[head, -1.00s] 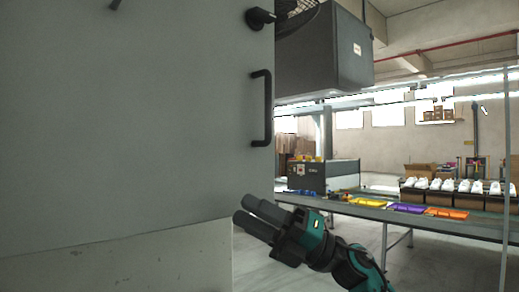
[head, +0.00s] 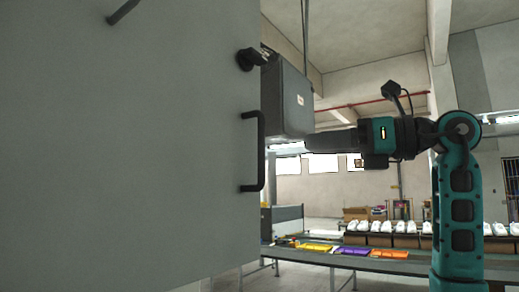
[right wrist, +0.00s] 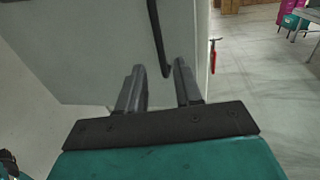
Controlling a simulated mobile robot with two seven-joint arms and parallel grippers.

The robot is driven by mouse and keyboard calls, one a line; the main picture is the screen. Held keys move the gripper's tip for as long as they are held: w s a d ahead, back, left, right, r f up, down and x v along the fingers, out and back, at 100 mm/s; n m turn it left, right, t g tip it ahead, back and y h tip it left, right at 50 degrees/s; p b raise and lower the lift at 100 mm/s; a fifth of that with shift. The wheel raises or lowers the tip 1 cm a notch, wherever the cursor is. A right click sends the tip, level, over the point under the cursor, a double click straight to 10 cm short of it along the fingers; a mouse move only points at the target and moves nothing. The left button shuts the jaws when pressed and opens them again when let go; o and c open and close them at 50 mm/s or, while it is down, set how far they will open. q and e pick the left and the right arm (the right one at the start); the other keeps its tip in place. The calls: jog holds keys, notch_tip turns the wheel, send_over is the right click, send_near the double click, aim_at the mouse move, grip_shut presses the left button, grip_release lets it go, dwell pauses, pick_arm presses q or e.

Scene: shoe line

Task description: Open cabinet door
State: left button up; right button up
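The large grey cabinet door (head: 150,150) fills the left of the head view. Its black vertical bar handle (head: 261,150) is near the door's right edge. My right gripper (head: 308,144) is just right of the handle, level with its upper part, with its fingers pointing left. In the right wrist view the fingers (right wrist: 158,66) are apart and empty. The handle (right wrist: 155,30) shows there beyond the fingertips, its lower end lying between them in the picture. The exact gap to the handle cannot be told. My left gripper is not in view.
A dark knob (head: 247,59) sticks out above the handle. A dark grey box (head: 288,98) hangs behind the door edge. A conveyor table (head: 400,265) with white shoes (head: 385,227) and coloured trays (head: 352,252) stands behind. Floor right of the cabinet looks clear.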

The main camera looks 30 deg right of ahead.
send_over(262, 179)
jog(key=shift+w+d+p, duration=0.1)
jog(key=shift+w+p, duration=0.25)
jog(key=shift+p, duration=0.1)
jog(key=shift+c, duration=0.2)
grip_shut()
